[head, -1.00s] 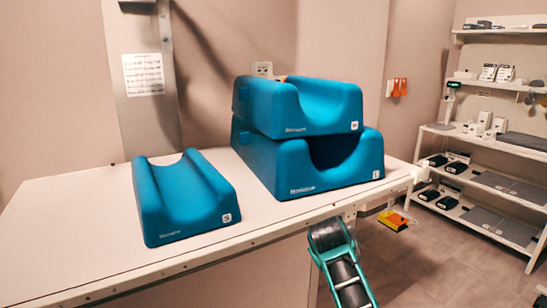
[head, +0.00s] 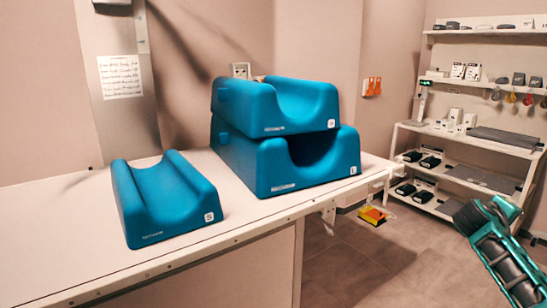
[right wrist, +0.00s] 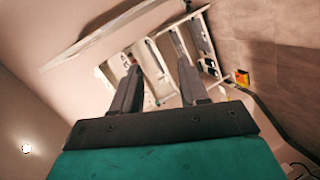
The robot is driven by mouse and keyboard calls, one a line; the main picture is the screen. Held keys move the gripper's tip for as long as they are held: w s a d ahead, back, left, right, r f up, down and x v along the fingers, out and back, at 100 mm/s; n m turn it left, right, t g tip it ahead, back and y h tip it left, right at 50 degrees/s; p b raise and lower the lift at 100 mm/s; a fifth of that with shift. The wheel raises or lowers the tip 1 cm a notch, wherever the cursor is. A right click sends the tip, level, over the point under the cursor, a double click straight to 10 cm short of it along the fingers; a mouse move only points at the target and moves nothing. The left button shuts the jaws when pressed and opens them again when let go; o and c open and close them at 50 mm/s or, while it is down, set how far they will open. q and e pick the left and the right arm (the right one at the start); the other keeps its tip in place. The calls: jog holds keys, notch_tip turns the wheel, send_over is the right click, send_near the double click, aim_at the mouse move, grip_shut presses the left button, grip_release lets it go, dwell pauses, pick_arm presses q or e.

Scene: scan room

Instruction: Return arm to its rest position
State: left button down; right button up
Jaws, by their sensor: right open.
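My right arm (head: 498,252), teal and black, shows at the lower right of the head view, clear of the table and in front of the shelves. Its fingertips cannot be made out there. In the right wrist view my right gripper (right wrist: 155,67) has its two dark fingers spread apart, with nothing between them. The white shelf rack shows beyond the fingers. My left gripper is in neither view.
A white table (head: 60,220) holds a small blue cushion (head: 168,200) and a medium blue cushion (head: 240,103) stacked on a large one (head: 262,170). White shelves (head: 445,165) stand at right. A yellow-red object (head: 372,216) lies on the floor.

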jog(key=s+a+f+n+t+y, duration=0.25)
jog(key=s+a+f+y, duration=0.25)
jog(key=a+f, duration=0.5)
jog(key=s+a+f+n+t+y, duration=0.2)
jog(key=s+a+f+n+y, duration=0.25)
jog(key=a+f, duration=0.55)
jog(key=s+a+f+y, duration=0.3)
jog(key=s+a, duration=0.3)
jog(key=s, duration=0.2)
jog(key=s+a+f+y, duration=0.3)
jog(key=s+a, duration=0.4)
jog(key=s, duration=0.1)
pick_arm(q)
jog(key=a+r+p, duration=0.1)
jog(key=p, duration=0.1)
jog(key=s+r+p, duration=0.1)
jog(key=p, duration=0.1)
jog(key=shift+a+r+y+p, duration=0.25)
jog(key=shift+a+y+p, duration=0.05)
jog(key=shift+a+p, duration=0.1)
pick_arm(e)
jog(key=a+r+m, duration=0.3)
jog(key=a+m, duration=0.2)
jog(key=a, duration=0.2)
jog(key=shift+w+a+r+m+t, duration=0.15)
jog(key=shift+w+m+t, duration=0.25)
jog(key=shift+t, duration=0.05)
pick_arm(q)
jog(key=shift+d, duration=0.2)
